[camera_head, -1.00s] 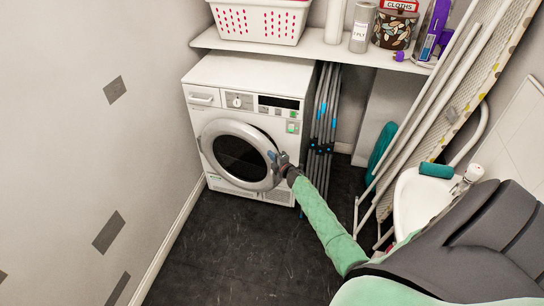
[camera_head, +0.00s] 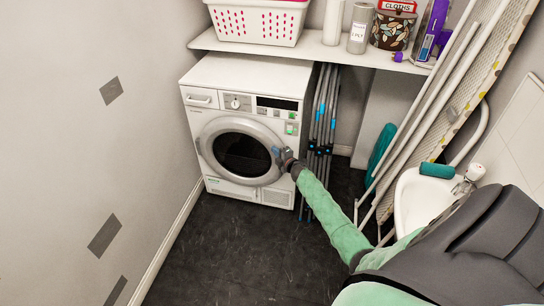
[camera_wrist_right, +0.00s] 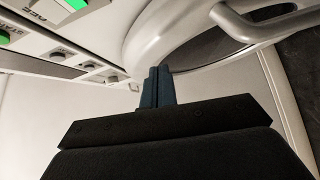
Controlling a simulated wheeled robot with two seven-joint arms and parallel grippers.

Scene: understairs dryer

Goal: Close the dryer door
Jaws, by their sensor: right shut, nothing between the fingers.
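The white dryer (camera_head: 253,190) stands against the wall under a shelf. Its round silver-rimmed door (camera_head: 241,154) with dark glass lies close to the front panel; I cannot tell whether it is latched. My right gripper (camera_head: 277,153) is at the right edge of the door rim. In the right wrist view the right gripper's fingers (camera_wrist_right: 157,85) are together and empty, with their tips at or very near the grey door ring (camera_wrist_right: 155,42). The curved door handle (camera_wrist_right: 255,22) is to their right. My left gripper is out of view.
A folded airer (camera_head: 322,125) leans right of the dryer, near my right forearm. An ironing board (camera_head: 470,90) and a white basin (camera_head: 420,200) stand further right. The shelf (camera_head: 320,48) above holds a basket (camera_head: 257,22) and containers. The dark floor (camera_head: 240,250) in front is clear.

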